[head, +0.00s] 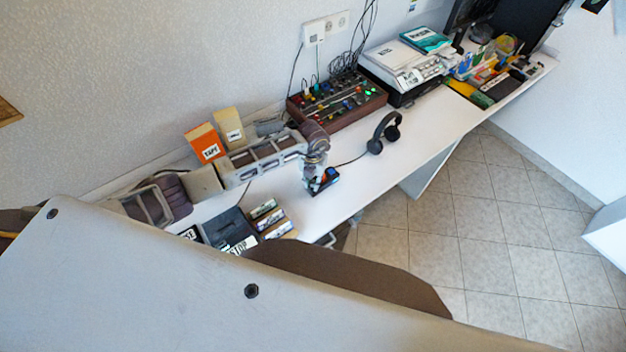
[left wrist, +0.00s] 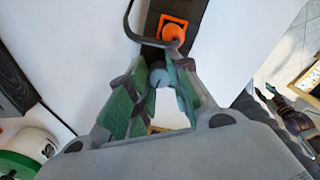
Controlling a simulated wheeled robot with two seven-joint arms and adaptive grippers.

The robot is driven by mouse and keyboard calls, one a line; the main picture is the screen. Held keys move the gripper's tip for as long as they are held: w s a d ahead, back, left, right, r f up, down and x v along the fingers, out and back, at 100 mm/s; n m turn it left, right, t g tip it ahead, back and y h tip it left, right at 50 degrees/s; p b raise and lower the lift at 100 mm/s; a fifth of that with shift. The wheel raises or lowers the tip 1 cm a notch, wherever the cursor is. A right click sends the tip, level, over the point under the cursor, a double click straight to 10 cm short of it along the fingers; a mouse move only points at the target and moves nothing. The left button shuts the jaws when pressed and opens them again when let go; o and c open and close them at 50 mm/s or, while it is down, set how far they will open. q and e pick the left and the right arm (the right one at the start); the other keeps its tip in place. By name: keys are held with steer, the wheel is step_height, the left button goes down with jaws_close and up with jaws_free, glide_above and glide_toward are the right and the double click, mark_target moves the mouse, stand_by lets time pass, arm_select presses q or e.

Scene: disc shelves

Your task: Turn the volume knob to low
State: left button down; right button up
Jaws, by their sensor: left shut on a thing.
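A small dark box (head: 331,178) sits near the front edge of the white desk, with a blue and an orange part on top. In the left wrist view the dark box (left wrist: 190,61) carries an orange knob (left wrist: 173,28) on an orange square and a rounded grey-blue knob (left wrist: 158,76). My left gripper (head: 317,187) is over this box. Its green-padded fingers (left wrist: 160,88) are shut on the grey-blue knob, clear of the orange one. No label or pointer can be read on the held knob. My right gripper is not in view.
Black headphones (head: 384,132) lie to the right of the box. A wood-sided mixer (head: 345,103) and a printer (head: 402,72) stand behind. Tape boxes (head: 204,143) and a black STOP case (head: 226,228) are to the left. The desk between box and headphones is mostly clear.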

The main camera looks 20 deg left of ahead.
mark_target(313, 182)
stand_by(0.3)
arm_select(q)
steer(key=c, duration=1.3)
jaws_free()
steer(key=shift+o, duration=0.2)
steer(key=shift+r, duration=0.15)
step_height(313, 182, up, 12)
